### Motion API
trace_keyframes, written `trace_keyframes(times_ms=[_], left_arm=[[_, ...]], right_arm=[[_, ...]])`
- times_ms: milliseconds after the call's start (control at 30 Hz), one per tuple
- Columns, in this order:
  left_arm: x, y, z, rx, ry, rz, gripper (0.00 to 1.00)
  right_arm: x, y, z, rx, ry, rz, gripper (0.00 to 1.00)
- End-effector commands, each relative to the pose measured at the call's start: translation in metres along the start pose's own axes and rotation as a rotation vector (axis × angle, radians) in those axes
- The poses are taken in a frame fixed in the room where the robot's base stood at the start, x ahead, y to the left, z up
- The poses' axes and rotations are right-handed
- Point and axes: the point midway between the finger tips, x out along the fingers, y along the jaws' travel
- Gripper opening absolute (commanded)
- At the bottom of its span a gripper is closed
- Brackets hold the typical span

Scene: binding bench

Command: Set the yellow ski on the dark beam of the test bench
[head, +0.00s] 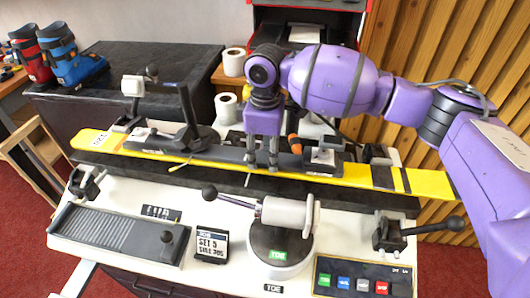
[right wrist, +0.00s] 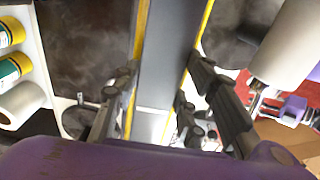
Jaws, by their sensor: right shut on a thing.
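The yellow ski (head: 365,174) lies lengthwise across the bench, its tip at the left and its tail at the right. A dark plate and binding parts sit along its middle. My right gripper (head: 262,160) comes from above and is shut on the ski near its middle. In the right wrist view the fingers (right wrist: 165,108) stand on both sides of the ski (right wrist: 167,60), against its yellow edges. The dark beam (head: 325,194) runs along the bench under the ski. I cannot tell whether the ski touches it. My left gripper is not in view.
The white bench (head: 190,262) carries a lever clamp (head: 285,222), a ribbed dark ramp (head: 115,232), a SET 5 display (head: 211,245) and a button panel (head: 365,278). Red and blue boots (head: 70,58) stand back left. Paper rolls (head: 227,105) stand behind the ski.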

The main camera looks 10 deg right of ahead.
Motion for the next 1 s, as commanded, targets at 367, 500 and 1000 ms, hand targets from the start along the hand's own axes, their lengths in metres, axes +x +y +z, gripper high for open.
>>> trace_keyframes(times_ms=[367, 500, 1000], left_arm=[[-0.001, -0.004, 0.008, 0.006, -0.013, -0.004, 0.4], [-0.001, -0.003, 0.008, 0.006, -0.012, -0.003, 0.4], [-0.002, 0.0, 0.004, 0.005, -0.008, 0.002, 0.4]], right_arm=[[0.026, 0.001, -0.001, 0.0, 0.005, 0.005, 0.0], [0.026, 0.0, -0.001, 0.0, 0.005, 0.004, 0.0], [0.038, 0.0, -0.001, -0.001, 0.005, 0.004, 0.0]])
